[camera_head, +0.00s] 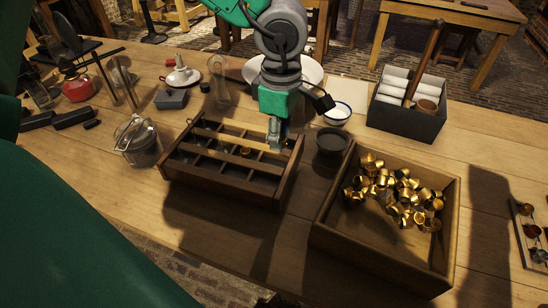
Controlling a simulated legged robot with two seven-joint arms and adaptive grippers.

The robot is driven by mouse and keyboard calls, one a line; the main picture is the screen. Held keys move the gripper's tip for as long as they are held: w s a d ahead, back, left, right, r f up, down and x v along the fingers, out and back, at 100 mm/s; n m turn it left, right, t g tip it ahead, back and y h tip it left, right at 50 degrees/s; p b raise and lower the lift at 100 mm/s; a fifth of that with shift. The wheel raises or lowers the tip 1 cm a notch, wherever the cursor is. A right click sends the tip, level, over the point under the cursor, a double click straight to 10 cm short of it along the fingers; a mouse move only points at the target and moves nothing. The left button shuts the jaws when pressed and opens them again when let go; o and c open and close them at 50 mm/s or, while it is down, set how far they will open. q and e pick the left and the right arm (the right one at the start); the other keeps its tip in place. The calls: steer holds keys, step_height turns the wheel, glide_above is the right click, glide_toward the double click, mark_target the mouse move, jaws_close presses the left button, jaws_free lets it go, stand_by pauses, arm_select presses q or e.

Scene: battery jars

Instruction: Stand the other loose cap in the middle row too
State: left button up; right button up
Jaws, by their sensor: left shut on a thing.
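A dark wooden tray with compartments (222,184) stands in the middle of the bench. A small brass-coloured cap (245,151) shows in one of its compartments, near the middle. My left gripper (275,142) points down at the tray's far right part, and it is shut on a cap. The fingers mostly hide this cap, and I cannot tell whether it touches the tray. A large wooden box (330,228) to the right holds many loose brass caps (395,190) in a heap. My right gripper is not in view.
A glass jar (137,140) stands to the left. A grey box with white rolls (407,118) is at the back right. Bare bench lies in front of the tray.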

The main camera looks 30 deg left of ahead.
mark_target(273, 155)
arm_select(q)
step_height(273, 155, up, 2)
steer(key=w+a+n+p, duration=0.2)
steer(key=a+n, duration=0.1)
steer(key=n, duration=1.2)
step_height(273, 155, down, 10)
steer(key=shift+w+d+r+b, duration=0.1)
steer(key=shift+r+b, duration=0.1)
steer(key=shift+b, duration=0.75)
steer(key=shift+f, duration=0.1)
steer(key=shift+f, duration=0.5)
steer(key=o, duration=0.8)
step_height(273, 155, up, 13)
steer(key=shift+r+p, duration=0.15)
steer(key=shift+p, duration=1)
